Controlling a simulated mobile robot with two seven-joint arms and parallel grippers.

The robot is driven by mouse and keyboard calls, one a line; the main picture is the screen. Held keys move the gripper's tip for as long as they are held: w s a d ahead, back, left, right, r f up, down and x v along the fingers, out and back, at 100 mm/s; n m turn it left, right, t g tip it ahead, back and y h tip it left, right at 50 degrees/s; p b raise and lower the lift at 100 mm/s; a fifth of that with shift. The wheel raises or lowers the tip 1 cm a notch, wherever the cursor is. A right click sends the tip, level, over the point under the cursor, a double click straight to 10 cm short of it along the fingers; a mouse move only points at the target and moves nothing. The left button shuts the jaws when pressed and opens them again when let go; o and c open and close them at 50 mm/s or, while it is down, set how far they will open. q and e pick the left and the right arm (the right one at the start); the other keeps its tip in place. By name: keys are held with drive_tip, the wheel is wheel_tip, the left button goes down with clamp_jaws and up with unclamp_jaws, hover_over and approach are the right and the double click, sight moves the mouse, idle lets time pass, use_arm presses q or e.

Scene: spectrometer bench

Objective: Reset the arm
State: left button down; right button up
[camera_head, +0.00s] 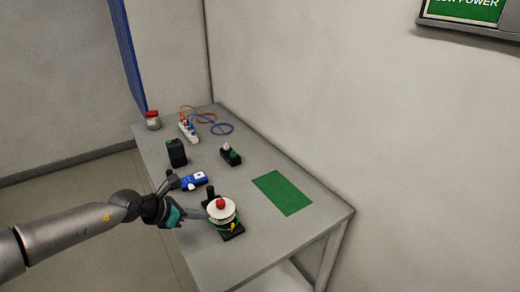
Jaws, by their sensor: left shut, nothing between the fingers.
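My left arm comes in from the left. My left gripper (199,214) is at the near left edge of the grey bench (288,235), its fingers shut with nothing held. Its fingertips are close to a device with a white round top, a red knob and a black base (221,211); I cannot tell whether they touch it. A blue and white device (193,181) lies just behind the gripper. My right gripper does not show.
A black box (176,152) stands farther back. Beyond are a small black device (230,155), a white power strip (188,130), blue and orange cables (221,128) and a red-topped item (153,120). A green mat (282,193) lies bare at the right, beside the wall.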

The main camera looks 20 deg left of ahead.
use_arm(q)
drive_tip(key=d+r+n+t, duration=0.85)
drive_tip(key=d+n, duration=0.45)
drive_tip(key=n, duration=0.2)
drive_tip(key=s+a+f+n+g+y, duration=0.25)
drive_tip(key=s+n+y, duration=0.2)
drive_tip(key=n, duration=0.45)
drive_tip(key=s+a+f+n+g+y, duration=0.1)
drive_tip(key=s+f+n+g+y, duration=0.25)
drive_tip(key=s+n, duration=0.45)
drive_tip(key=s+d+f+n+g+h, duration=0.2)
drive_tip(key=s+d+n+g, duration=0.2)
drive_tip(key=s, duration=0.2)
drive_tip(key=s+d+f+n+g+h, duration=0.2)
drive_tip(key=s+d+n+g, duration=0.15)
drive_tip(key=s, duration=0.35)
wheel_tip(320, 180, down, 30)
drive_tip(key=g+b, duration=0.1)
drive_tip(key=b, duration=0.8)
drive_tip(key=s+a+f+b, duration=0.1)
drive_tip(key=s+f+b, duration=0.4)
drive_tip(key=s+f, duration=0.3)
drive_tip(key=s+a+f+g+b, duration=0.1)
drive_tip(key=s+f+b, duration=0.4)
drive_tip(key=f, duration=1.2)
drive_tip(key=s+a, duration=0.1)
drive_tip(key=s, duration=0.3)
drive_tip(key=shift+a+f, duration=0.2)
